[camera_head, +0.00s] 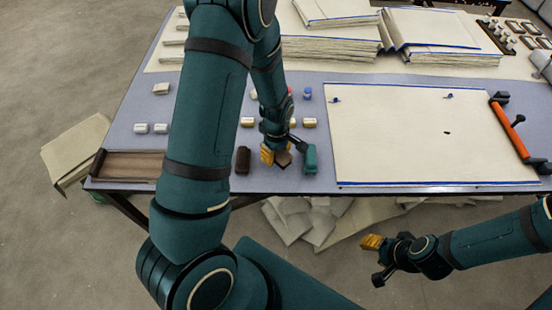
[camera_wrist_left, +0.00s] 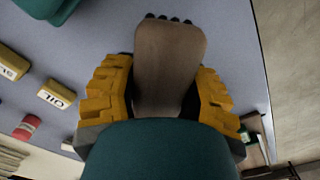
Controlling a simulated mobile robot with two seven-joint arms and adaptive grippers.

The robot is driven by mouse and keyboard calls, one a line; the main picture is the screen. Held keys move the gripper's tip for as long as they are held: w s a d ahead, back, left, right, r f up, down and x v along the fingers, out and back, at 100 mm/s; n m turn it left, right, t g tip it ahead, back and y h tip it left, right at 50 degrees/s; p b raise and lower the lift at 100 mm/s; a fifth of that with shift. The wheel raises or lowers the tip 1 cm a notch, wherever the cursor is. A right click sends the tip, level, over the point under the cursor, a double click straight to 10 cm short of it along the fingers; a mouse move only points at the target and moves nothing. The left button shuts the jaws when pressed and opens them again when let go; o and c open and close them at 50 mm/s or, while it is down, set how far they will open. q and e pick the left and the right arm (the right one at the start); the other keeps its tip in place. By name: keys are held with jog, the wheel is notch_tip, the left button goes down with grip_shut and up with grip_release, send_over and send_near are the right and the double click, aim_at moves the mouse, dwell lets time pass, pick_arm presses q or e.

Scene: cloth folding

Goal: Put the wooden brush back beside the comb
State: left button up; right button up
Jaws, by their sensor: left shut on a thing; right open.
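The wooden brush (camera_wrist_left: 168,60) is held between the yellow fingers of my left gripper (camera_wrist_left: 165,95); its dark bristles show at the far end. In the head view the left gripper (camera_head: 275,156) is low over the table's front part, with the brush (camera_head: 284,159) at its fingertips. A teal object (camera_head: 311,158) is just right of it, and a dark brown object (camera_head: 242,159) is to its left. I cannot tell whether either is the comb. My right gripper (camera_head: 372,242) is open and empty, off the table's front edge.
A cream cloth panel (camera_head: 420,135) covers the right of the table, with an orange-handled tool (camera_head: 509,130) at its edge. Small labelled blocks (camera_head: 309,123) sit behind the left gripper. A wooden tray (camera_head: 130,165) lies front left. Folded cloth stacks (camera_head: 330,50) stand behind.

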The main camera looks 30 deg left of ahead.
aim_at(276, 158)
pick_arm(q)
jog(key=shift+f+b, duration=0.3)
jog(key=shift+f, duration=1.15)
jog(key=shift+f, duration=0.2)
jog(key=o, duration=1.2)
jog(key=shift+r, duration=0.1)
